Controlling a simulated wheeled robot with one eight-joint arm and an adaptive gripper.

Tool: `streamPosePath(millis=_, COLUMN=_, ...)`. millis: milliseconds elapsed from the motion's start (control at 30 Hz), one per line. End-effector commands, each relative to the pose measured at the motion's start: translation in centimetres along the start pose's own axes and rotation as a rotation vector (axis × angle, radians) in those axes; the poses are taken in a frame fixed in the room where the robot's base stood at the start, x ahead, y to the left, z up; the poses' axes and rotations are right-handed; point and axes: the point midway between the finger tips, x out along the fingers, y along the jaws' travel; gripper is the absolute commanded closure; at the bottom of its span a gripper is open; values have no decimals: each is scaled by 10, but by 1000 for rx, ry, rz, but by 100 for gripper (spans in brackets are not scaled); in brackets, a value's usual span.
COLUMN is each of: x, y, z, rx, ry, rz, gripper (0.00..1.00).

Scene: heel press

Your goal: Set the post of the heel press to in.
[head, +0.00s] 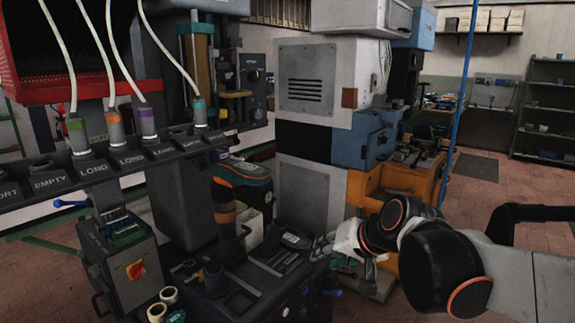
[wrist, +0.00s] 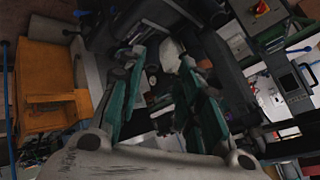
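The heel press (head: 175,205) stands at the left of the head view. An upright post (head: 226,222) with an orange band rises from its bed, under a dark, teal and orange shoe-like form (head: 242,172). I cannot tell from these frames how far in or out the post is set. My gripper (head: 338,246) is to the right of the post, low beside the press bed and apart from the post. In the wrist view the green fingers of my gripper (wrist: 165,68) are spread, with nothing clearly held between them. A pale, blurred part lies beyond the fingertips.
A row of labelled holders (head: 95,170) with tubes hangs across the upper left. A blue and orange machine (head: 410,180) is behind my arm. Open floor lies at the right.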

Motion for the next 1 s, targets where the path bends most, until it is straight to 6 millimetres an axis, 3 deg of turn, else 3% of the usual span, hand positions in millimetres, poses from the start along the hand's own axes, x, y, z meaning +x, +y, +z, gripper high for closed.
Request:
streamPosePath(millis=200, x=-53, y=36, z=48, rx=-105, ry=-4, rz=129, gripper=68)
streamPosePath(millis=500, x=-106, y=91, z=114, rx=-240, ry=-19, rz=301, gripper=68)
streamPosePath(millis=700, x=-122, y=113, z=138, rx=-290, ry=-28, rz=369, gripper=68)
streamPosePath(millis=1000, x=-125, y=118, z=143, rx=-303, ry=-30, rz=385, gripper=68)
